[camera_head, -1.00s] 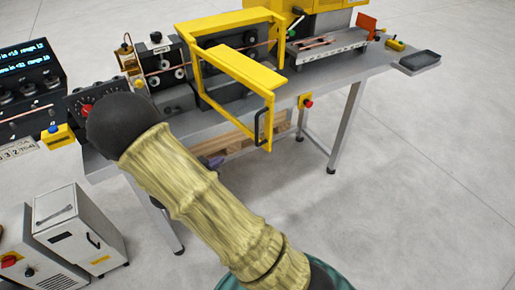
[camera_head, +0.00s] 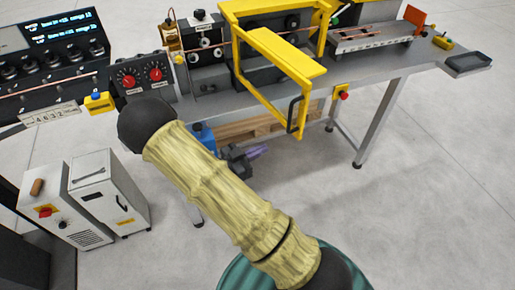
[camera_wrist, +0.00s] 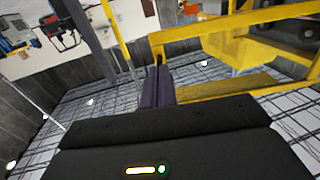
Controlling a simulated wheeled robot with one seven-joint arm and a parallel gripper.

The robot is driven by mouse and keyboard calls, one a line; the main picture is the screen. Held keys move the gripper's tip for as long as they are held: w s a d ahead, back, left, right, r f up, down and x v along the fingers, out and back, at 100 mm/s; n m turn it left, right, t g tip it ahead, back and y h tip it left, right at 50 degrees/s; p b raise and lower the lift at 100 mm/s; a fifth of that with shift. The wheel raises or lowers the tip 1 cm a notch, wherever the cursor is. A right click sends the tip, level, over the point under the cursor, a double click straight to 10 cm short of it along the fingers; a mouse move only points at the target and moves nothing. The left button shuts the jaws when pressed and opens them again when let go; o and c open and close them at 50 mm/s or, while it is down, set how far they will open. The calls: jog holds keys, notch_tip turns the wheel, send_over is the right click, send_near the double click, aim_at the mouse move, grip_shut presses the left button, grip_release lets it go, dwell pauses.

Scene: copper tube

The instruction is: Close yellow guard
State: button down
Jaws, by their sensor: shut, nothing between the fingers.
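The yellow guard (camera_head: 280,50) is a bent frame on the bench machine, standing open and swung out past the bench's front edge. Its black handle (camera_head: 292,112) is on the outer end. My gripper (camera_head: 262,151) shows partly behind my arm, below and left of the handle, with purple fingers shut and empty. In the wrist view the closed fingers (camera_wrist: 158,68) point up close to yellow bars of the guard (camera_wrist: 230,22); I cannot tell whether they touch.
The grey bench (camera_head: 375,72) carries rollers and a copper tube. A red stop button (camera_head: 343,95) is on its front edge. A control panel (camera_head: 140,78) is at left, with cabinets (camera_head: 108,190) on the floor. Open floor lies at right.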

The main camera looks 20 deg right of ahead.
aim_at(296, 132)
jog(key=p+x, duration=0.4)
jog(key=x, duration=0.6)
jog(key=shift+r+p, duration=0.2)
jog(key=shift+p, duration=0.15)
jog(key=shift+w+d+f, duration=0.1)
jog(key=shift+d+f, duration=0.05)
jog(key=shift+d, duration=0.3)
jog(key=shift+w, duration=0.15)
